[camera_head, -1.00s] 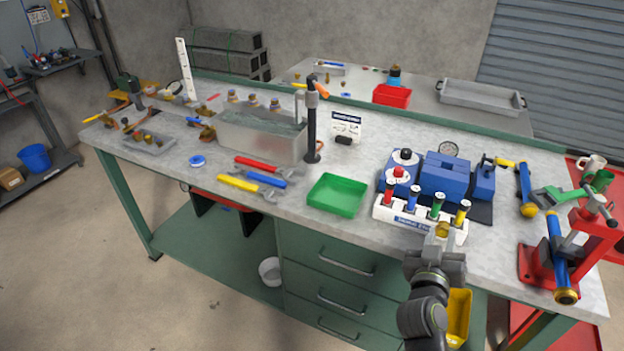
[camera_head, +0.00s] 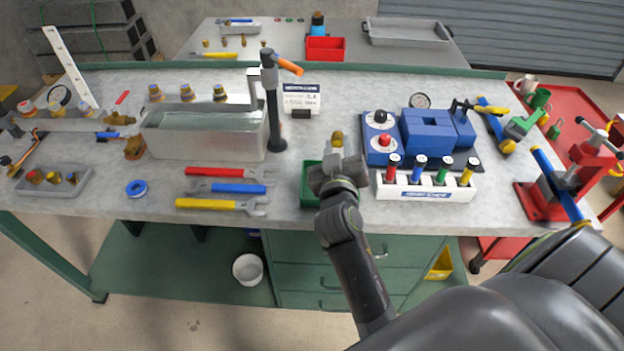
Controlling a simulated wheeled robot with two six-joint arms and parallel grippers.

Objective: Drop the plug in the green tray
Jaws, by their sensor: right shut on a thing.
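My right gripper (camera_head: 337,158) is in front of the green tray (camera_head: 309,184) in the head view and covers most of it. It is shut on a small brass-coloured plug (camera_head: 338,140), which sticks out at the fingertips. From this view the plug appears above or just beyond the tray's right part; its exact height cannot be told. The tray lies on the grey workbench (camera_head: 240,90). My left gripper is not in view.
A white rack of screwdrivers (camera_head: 426,187) and a blue device (camera_head: 428,132) stand close to the right. A black post with an orange-tipped arm (camera_head: 272,105) and a metal tank (camera_head: 205,134) stand to the left. Wrenches (camera_head: 225,188) lie left of the tray.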

